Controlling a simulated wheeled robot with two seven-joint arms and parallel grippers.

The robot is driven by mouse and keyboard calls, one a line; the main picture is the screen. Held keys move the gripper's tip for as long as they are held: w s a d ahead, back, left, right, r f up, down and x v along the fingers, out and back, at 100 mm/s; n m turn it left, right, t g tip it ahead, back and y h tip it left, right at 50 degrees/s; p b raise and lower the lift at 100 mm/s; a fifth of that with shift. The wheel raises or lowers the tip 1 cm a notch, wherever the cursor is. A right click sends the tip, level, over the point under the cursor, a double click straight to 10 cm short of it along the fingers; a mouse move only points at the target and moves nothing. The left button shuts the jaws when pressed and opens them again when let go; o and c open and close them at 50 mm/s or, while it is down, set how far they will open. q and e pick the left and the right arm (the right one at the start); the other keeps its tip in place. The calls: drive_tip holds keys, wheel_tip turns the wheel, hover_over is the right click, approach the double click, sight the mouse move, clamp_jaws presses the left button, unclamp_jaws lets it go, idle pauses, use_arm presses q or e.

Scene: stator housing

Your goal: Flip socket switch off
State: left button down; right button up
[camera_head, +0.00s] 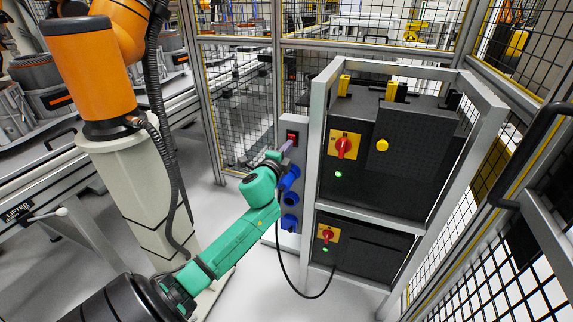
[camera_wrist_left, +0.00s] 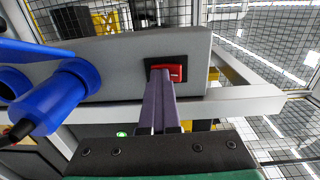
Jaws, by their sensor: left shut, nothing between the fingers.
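The red socket switch (camera_head: 292,136) is near the top of a narrow grey socket panel (camera_head: 299,126). In the left wrist view the red switch (camera_wrist_left: 174,72) sits in a black frame on the grey panel (camera_wrist_left: 130,55). My left gripper (camera_head: 288,144), on a green arm, is at the switch with its purple fingers shut and nothing between them. In the left wrist view the fingertips (camera_wrist_left: 161,74) overlap the left part of the switch and hide it; I cannot tell whether they touch it. My right gripper is not in view.
Blue plugs (camera_head: 289,178) jut from the panel below the switch, one with a black cable (camera_head: 283,262). To the right, a grey frame (camera_head: 312,150) holds black cabinets with red rotary knobs (camera_head: 344,146) and lit green lamps. An orange robot arm (camera_head: 88,65) stands left.

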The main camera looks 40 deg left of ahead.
use_arm(q)
drive_tip(key=v, duration=1.4)
drive_tip(key=shift+s+b, duration=0.3)
drive_tip(key=shift+b, duration=0.1)
drive_tip(key=shift+d, duration=0.1)
